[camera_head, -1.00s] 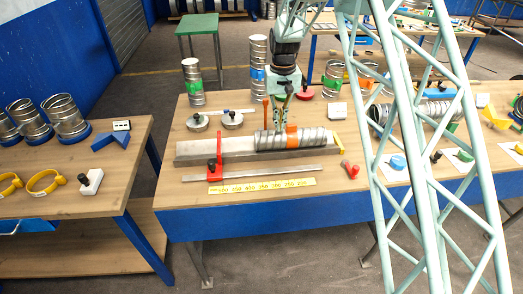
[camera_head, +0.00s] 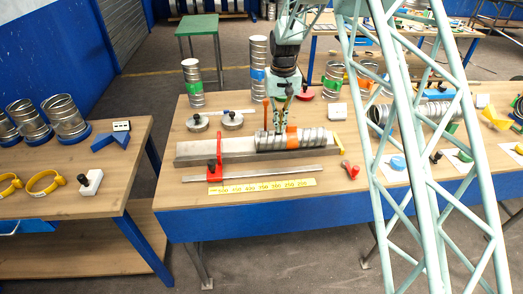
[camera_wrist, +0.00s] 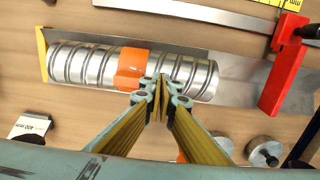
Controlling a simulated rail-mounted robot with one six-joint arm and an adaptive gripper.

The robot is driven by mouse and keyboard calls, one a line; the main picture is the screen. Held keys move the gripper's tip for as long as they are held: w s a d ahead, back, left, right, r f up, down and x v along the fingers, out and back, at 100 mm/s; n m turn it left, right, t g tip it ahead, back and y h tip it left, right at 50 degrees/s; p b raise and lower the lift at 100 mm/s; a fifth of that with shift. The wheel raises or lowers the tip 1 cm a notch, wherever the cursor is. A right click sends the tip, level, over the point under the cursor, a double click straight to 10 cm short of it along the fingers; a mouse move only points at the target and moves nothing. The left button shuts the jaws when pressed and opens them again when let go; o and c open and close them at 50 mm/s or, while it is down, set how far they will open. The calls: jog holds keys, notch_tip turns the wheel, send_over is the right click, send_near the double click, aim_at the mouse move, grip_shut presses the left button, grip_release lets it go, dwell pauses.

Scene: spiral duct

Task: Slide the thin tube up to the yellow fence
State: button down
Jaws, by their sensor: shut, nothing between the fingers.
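The thin tube, a silvery spiral duct (camera_head: 310,139) with an orange band (camera_head: 291,136), lies in a grey metal trough (camera_head: 200,149). In the wrist view the tube (camera_wrist: 195,75) lies across the upper middle. The yellow fence (camera_head: 338,141) stands at the trough's right end in the head view and at the left in the wrist view (camera_wrist: 42,55). The tube's end is close to it; I cannot tell whether they touch. My gripper (camera_head: 280,131) is shut and empty, its tips (camera_wrist: 158,88) over the tube's edge beside the orange band on the side away from the fence.
A red stop (camera_head: 217,155) with a black knob crosses the trough near its left part. A yellow scale strip (camera_head: 262,187) and a metal bar lie in front. Upright ducts (camera_head: 193,85) and round metal pieces (camera_head: 231,120) stand behind. A red-handled item (camera_head: 350,169) lies right.

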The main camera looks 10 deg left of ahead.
aim_at(291, 125)
jog(key=shift+d, duration=0.2)
jog(key=shift+w+d, duration=0.25)
jog(key=shift+d, duration=0.8)
jog(key=shift+w+d, duration=0.3)
jog(key=shift+d, duration=0.7)
jog(key=shift+w+d, duration=0.25)
jog(key=shift+d, duration=0.8)
jog(key=shift+r, duration=0.6)
jog(key=shift+a, duration=0.3)
jog(key=shift+s+a, duration=0.25)
jog(key=shift+a, duration=0.4)
jog(key=shift+r, duration=0.1)
jog(key=shift+r+p, duration=2)
jog(key=shift+r, duration=1.9)
